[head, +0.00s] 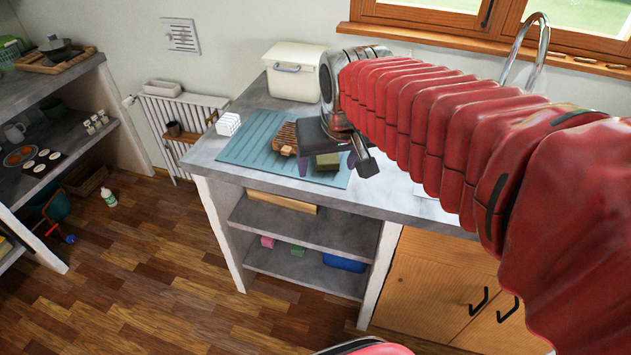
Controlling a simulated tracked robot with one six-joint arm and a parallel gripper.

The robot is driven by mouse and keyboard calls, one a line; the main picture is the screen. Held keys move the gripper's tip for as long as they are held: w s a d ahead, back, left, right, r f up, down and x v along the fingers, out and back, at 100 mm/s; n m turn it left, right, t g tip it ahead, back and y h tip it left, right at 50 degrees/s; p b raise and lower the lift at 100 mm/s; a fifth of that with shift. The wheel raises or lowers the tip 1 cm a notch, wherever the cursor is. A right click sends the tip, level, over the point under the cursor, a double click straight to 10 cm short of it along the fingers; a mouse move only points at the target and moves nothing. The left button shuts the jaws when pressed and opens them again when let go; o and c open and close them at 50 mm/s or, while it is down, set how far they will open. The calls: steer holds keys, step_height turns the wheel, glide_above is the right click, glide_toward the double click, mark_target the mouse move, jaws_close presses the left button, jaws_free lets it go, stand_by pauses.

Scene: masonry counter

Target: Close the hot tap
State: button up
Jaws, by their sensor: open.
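The curved chrome tap spout (528,45) rises at the back right of the counter, in front of the window. No hot tap handle can be made out; the base of the tap is hidden behind my red arm. My gripper (328,163) is at the end of the arm, pointing down over the counter's left part, well to the left of the spout. Its jaws are open.
A cream bin (295,70) stands behind. Shelves and wooden cupboards (440,285) are below. The floor at left is mostly clear.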

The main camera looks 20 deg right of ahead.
steer(key=s+a+f, duration=0.1)
steer(key=s, duration=0.5)
steer(key=s+a+f+n, duration=0.1)
steer(key=s+a, duration=0.1)
steer(key=s, duration=0.5)
steer(key=shift+s+f+y, duration=0.15)
steer(key=shift+f+y, duration=0.15)
steer(key=shift+a, duration=0.1)
steer(key=shift+c, duration=0.5)
